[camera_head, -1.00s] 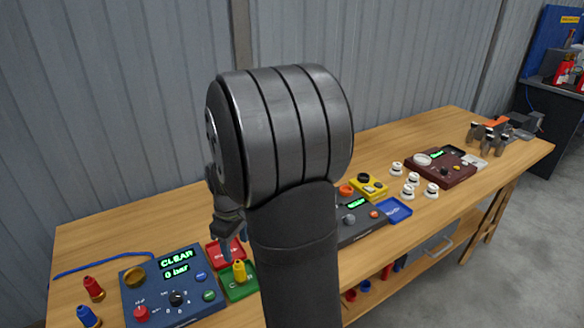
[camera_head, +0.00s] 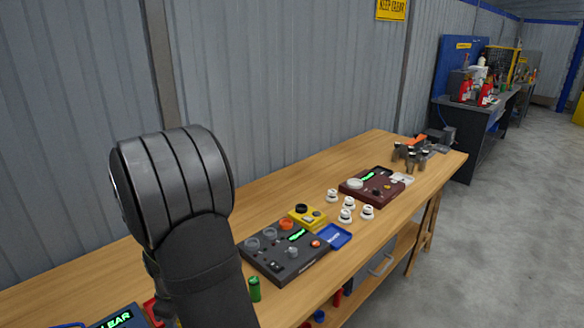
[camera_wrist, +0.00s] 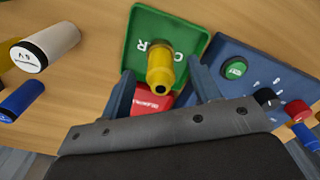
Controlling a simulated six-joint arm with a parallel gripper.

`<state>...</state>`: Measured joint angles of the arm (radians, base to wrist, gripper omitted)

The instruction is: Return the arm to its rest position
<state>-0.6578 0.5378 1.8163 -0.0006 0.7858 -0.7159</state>
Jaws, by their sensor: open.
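My gripper (camera_wrist: 162,72) is open in the wrist view. Its two fingers are apart on either side of a yellow fitting (camera_wrist: 160,68), which stands in a green tray (camera_wrist: 143,28) with lettering. I cannot tell how far above the fitting the fingertips are, and nothing appears clamped. In the head view my arm covers the gripper and the fitting. A red tray (camera_wrist: 152,103) shows just below the green one in the wrist view. The blue panel (camera_head: 122,318) with green lit text is cut off at the bottom of the head view.
A dark grey panel (camera_head: 270,268) and green cylinder (camera_head: 254,289) are right of my arm. A yellow block (camera_head: 308,217), blue tray (camera_head: 335,237), several white pieces (camera_head: 346,216) and a maroon panel (camera_head: 372,186) stand farther along the bench (camera_head: 290,190). A grey wall (camera_head: 270,80) runs behind.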

